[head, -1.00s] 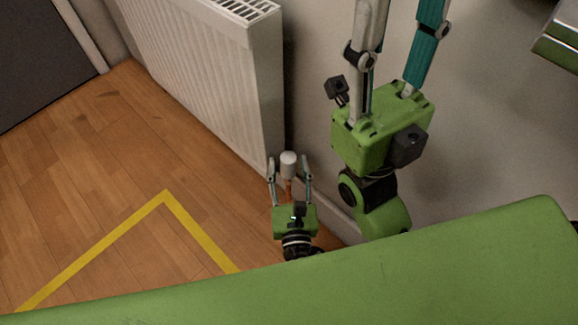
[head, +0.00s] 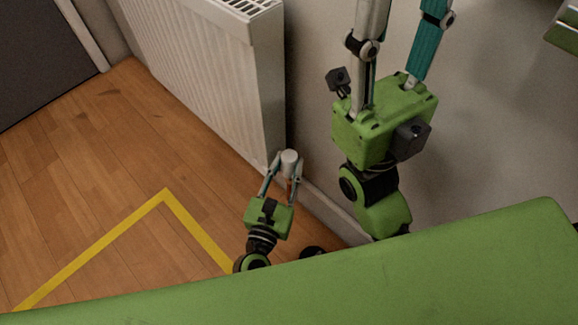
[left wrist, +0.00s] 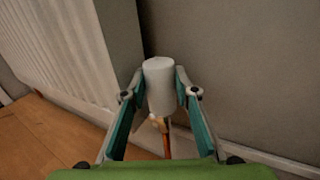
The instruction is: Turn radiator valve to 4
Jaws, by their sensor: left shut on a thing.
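The radiator valve has a white cylindrical head (head: 289,161) on top of a copper-coloured pipe, by the right end of the radiator. It also shows upright in the left wrist view (left wrist: 160,84). No numbers on it can be read. My left gripper (head: 284,160) is shut on the valve head, with one teal finger on each side, as the left wrist view (left wrist: 161,84) shows. My right gripper (head: 401,8) is raised at the upper right, near the wall. Its fingers stand apart and their tips are cut off by the top edge; nothing shows between them.
The white radiator (head: 210,70) runs along the wall, left of the valve. A skirting board (head: 335,215) lines the wall's foot. The wooden floor (head: 90,180) is clear, with a yellow tape line (head: 110,236).

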